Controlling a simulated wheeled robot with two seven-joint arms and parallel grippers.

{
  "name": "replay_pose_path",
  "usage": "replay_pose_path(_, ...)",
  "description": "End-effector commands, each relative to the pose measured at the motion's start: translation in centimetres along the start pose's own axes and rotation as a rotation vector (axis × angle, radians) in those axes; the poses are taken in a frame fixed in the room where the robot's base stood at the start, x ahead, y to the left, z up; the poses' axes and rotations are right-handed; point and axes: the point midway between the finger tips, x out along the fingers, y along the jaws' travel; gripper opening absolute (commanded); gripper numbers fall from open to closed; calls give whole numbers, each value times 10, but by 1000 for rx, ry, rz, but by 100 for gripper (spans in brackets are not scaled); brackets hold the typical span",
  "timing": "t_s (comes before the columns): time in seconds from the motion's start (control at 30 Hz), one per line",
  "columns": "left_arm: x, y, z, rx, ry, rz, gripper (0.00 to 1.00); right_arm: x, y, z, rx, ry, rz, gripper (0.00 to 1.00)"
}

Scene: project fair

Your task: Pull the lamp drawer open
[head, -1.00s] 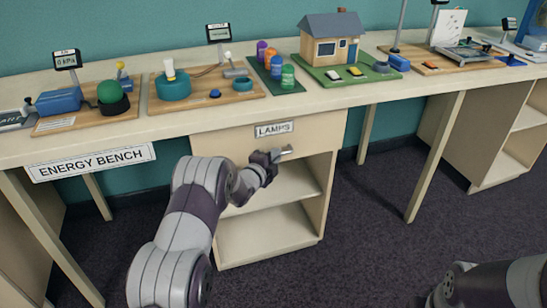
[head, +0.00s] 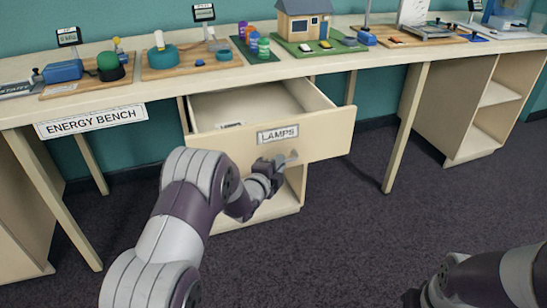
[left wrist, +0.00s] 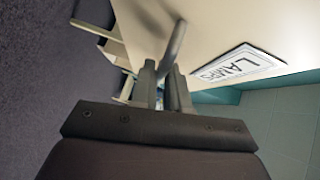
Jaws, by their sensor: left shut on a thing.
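The lamp drawer (head: 325,140) stands pulled out from under the bench, and its open inside shows from above. A LAMPS label (head: 278,134) is on its front, and the label also shows in the left wrist view (left wrist: 240,64). My left gripper (head: 280,163) is at the drawer's handle (head: 292,157), below the label. In the left wrist view my left gripper's fingers (left wrist: 163,88) are shut on the bar handle (left wrist: 176,42). A small pale item (head: 230,125) lies inside the drawer near its front left. My right arm shows at the lower right, but its fingers cannot be made out.
The bench top (head: 300,66) holds several exhibits, among them a model house (head: 304,22) and a teal drum (head: 163,57). An ENERGY BENCH sign (head: 92,121) hangs on its front edge. A bench leg (head: 406,125) stands right of the drawer. The carpet (head: 340,230) in front is clear.

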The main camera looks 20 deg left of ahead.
Motion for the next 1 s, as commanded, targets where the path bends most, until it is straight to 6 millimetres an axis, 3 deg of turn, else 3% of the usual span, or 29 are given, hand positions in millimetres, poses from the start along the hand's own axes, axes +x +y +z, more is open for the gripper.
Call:
replay_pose_path(0.3,-44,12,-45,-1,2,1,0,-4,0,-1,0,0,0,0)
replay_pose_path(0.5,-63,18,-63,-1,1,1,0,-6,0,-1,0,0,0,0)
replay_pose_path(1.0,-72,22,-72,0,0,0,0,-6,0,-1,0,0,0,0)
